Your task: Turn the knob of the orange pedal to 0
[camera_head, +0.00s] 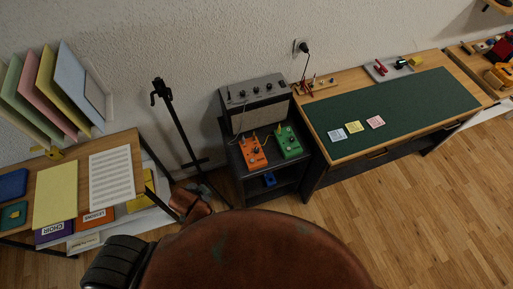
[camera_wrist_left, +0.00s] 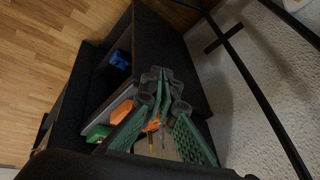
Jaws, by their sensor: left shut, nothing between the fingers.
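The orange pedal (camera_head: 252,155) lies on the top of the black stand, left of a green pedal (camera_head: 289,142). Small dark knobs show on its top, but I cannot read where they point. In the left wrist view the orange pedal (camera_wrist_left: 122,110) is partly hidden behind my left gripper (camera_wrist_left: 157,82). Its green fingers are shut together with nothing between them. The fingers lie in front of the pedal in that view, and I cannot tell their distance from it. I cannot make out its fingers in the head view. My right gripper is not in view.
A grey amplifier (camera_head: 256,100) stands behind the pedals. A blue pedal (camera_head: 269,179) is on the lower shelf. A black tripod stand (camera_head: 178,125) rises left of the black stand. A desk with a green mat (camera_head: 415,105) is on the right. Wooden floor lies open at the lower right.

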